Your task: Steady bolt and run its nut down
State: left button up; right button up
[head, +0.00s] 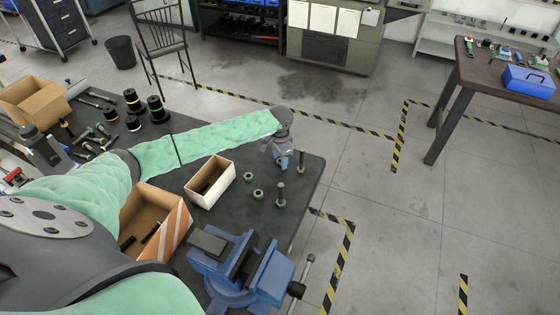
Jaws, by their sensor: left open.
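An upright dark bolt (281,196) stands near the right edge of the dark workbench, with a greenish ring at its foot. A second upright bolt (301,162) stands behind it, close to the bench edge. Two green-and-dark nuts lie to the left, one nearer (258,195) and one farther (248,177). My left gripper (281,163) points down just left of the second bolt, open, with blue on its fingers. I cannot tell how far above the bench its tips are. I see nothing between the fingers. My right gripper is out of the picture.
A blue vise (240,268) sits at the bench's front edge. A white box (211,182) and an open cardboard box (153,218) hold dark parts.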

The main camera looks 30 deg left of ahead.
pick_arm(q)
jog(key=c, duration=1.1)
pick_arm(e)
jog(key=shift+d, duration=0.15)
pick_arm(q)
jog(key=shift+o, duration=0.2)
